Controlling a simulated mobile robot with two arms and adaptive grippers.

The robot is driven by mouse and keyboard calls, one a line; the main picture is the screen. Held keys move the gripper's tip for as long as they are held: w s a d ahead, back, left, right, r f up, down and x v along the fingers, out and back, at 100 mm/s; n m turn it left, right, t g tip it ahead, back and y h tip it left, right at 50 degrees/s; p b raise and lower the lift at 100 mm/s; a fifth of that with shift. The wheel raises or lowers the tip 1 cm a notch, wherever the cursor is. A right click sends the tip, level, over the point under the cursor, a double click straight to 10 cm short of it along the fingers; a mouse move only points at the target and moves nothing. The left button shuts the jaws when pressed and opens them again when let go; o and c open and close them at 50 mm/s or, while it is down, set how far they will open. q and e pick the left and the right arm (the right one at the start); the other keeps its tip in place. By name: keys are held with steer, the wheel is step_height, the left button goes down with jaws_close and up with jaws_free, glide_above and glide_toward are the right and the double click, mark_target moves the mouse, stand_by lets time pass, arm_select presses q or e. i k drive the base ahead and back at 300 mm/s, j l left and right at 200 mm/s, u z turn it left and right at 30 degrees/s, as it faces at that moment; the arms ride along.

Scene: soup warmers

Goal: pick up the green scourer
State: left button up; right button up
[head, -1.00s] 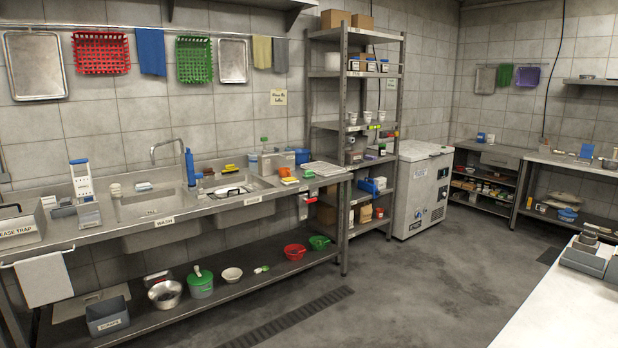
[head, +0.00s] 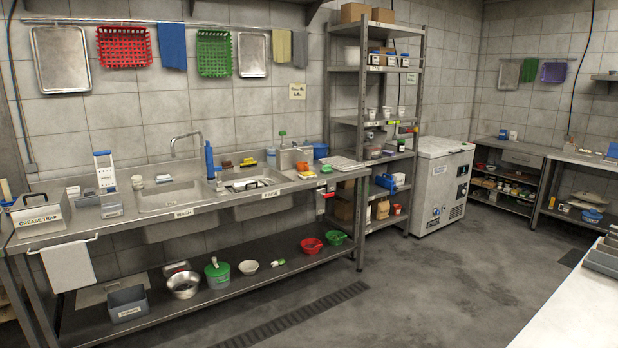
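A small flat green item (head: 326,169), which looks like the green scourer, lies on the right end of the steel sink counter (head: 345,176). It is small in the head view, so its texture cannot be made out. A small orange item (head: 306,174) lies just left of it. Neither of my grippers shows in the head view.
The sinks (head: 170,197) are left of the green item, with a blue bottle (head: 209,160) behind them. A lower shelf (head: 190,304) holds bowls and tubs. A tall rack (head: 413,120) stands right of the counter. Floor (head: 410,285) in front is clear; a white worktop (head: 570,315) stands at right.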

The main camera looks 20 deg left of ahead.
mark_target(326, 169)
steer(key=i+j+u, duration=0.45)
steer(key=i+u, duration=0.25)
steer(key=i+j+u, duration=0.1)
steer(key=i+u, duration=0.25)
steer(key=i+z, duration=0.25)
steer(key=i, duration=0.25)
steer(key=i+j+z, duration=0.2)
steer(key=i, duration=0.3)
steer(key=i+l+z, duration=0.25)
steer(key=i+z, duration=1.15)
